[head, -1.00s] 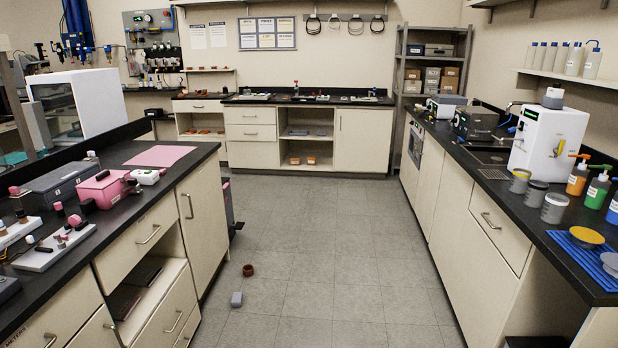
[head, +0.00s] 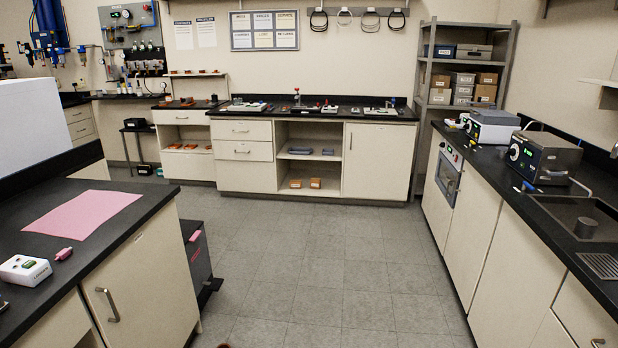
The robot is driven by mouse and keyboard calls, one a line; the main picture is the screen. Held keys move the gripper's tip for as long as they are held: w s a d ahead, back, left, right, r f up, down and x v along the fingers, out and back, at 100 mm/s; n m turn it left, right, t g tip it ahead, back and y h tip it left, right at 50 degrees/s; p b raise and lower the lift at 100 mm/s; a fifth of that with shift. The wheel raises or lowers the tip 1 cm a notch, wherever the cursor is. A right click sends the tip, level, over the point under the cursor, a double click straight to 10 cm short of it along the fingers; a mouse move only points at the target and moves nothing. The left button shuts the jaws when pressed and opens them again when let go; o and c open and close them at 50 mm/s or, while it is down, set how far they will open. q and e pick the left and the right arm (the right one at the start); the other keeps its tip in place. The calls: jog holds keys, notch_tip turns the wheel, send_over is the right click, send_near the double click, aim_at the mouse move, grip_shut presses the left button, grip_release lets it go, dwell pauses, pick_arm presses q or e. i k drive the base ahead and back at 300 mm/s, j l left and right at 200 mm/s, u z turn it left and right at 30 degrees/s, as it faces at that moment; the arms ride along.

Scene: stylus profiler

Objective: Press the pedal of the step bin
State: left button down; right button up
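A dark grey bin-like box (head: 197,262) stands on the floor at the far end of the left bench, partly hidden behind the bench's end panel. It looks like the step bin. A black piece (head: 211,290) sticks out low from its right side, close to the floor, and looks like the pedal. Something pink shows at the box's top edge. Neither of my grippers is in view.
The left bench (head: 132,210), with a pink mat (head: 82,213), borders the aisle. The right counter (head: 510,185) lines the other side. The grey tiled floor (head: 320,270) between them is clear. A back counter (head: 300,112) closes the far end.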

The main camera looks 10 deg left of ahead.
aim_at(215, 285)
jog(key=i+l, duration=0.1)
jog(key=i, duration=2.1)
jog(key=i+l+u, duration=0.1)
jog(key=i+u, duration=0.35)
jog(key=i, duration=0.15)
jog(key=i+l+u, duration=0.4)
jog(key=i, duration=0.15)
jog(key=i+l+u, duration=0.45)
jog(key=i+j, duration=0.1)
